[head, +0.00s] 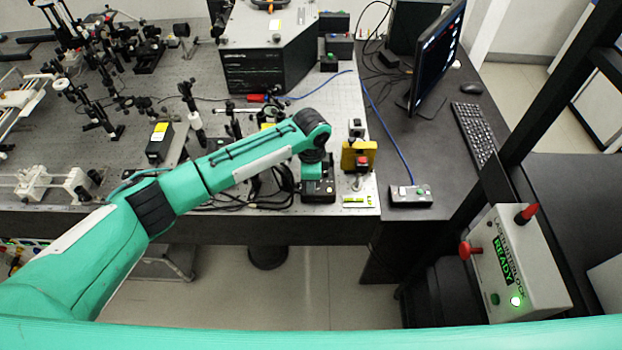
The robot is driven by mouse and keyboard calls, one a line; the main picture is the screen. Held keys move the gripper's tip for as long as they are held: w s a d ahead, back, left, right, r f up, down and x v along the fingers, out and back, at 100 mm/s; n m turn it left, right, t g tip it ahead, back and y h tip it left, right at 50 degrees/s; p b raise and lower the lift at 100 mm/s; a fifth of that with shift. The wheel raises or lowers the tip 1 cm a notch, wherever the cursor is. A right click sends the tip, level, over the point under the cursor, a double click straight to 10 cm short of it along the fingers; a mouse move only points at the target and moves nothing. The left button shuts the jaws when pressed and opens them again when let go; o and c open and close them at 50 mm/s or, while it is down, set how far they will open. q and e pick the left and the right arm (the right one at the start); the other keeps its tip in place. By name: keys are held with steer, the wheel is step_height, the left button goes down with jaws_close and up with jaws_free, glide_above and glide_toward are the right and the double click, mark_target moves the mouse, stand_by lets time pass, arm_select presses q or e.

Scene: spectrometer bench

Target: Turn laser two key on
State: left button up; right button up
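My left arm reaches in from the left across the optical bench. Its wrist bends down at the bench's front right, and the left gripper (312,178) is low over a small black control box (319,196). The wrist covers most of the gripper and the back of the box, so I cannot tell if the fingers are open or touch anything. No key can be made out, and no label for laser two is readable. My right gripper is not in view.
A yellow block mount (358,156) with a red-topped part stands right of the gripper. Optics and cables crowd the bench (225,172). A large instrument (268,62) is behind. A monitor (437,55), keyboard (474,134) and interlock box (520,268) reading READY are at right.

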arm_select(q)
steer(key=shift+r, duration=0.2)
step_height(320, 180, up, 13)
steer(key=b, duration=0.4)
steer(key=shift+r, duration=0.2)
